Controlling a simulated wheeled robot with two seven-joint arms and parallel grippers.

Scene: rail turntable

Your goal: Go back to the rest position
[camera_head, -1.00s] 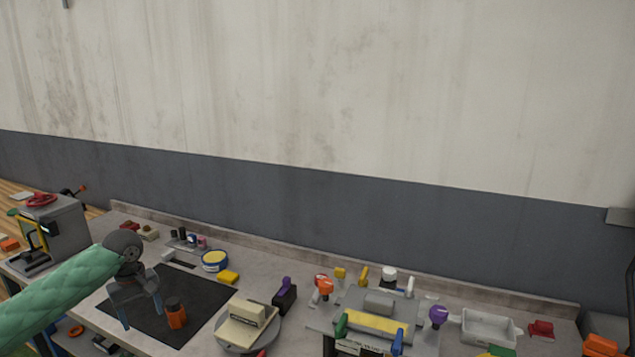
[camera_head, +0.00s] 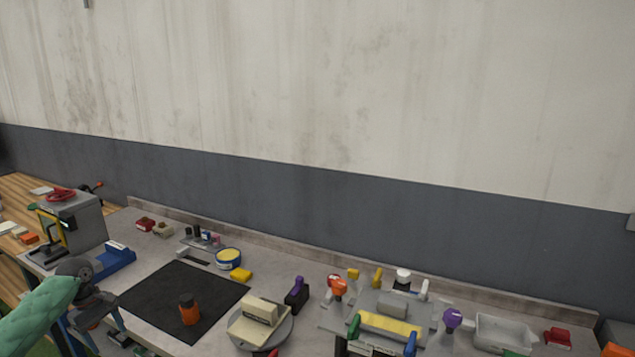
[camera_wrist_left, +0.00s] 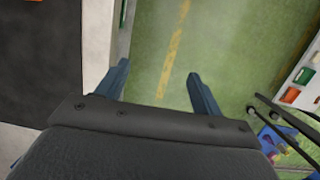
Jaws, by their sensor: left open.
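My left gripper (camera_head: 103,328) is at the lower left of the head view, at the front edge of the workbench. In the left wrist view its two blue-grey fingers (camera_wrist_left: 158,85) are spread apart with nothing between them. The green floor shows below them. My right gripper is in neither view.
The grey workbench (camera_head: 268,268) carries a black mat (camera_head: 222,289) with an orange and black object (camera_head: 188,310) upright on it. A round turntable (camera_head: 276,335) holds a beige block. A blue tray (camera_head: 115,259) and a grey machine (camera_head: 84,221) stand at the left. A clamp fixture (camera_head: 385,310) stands right.

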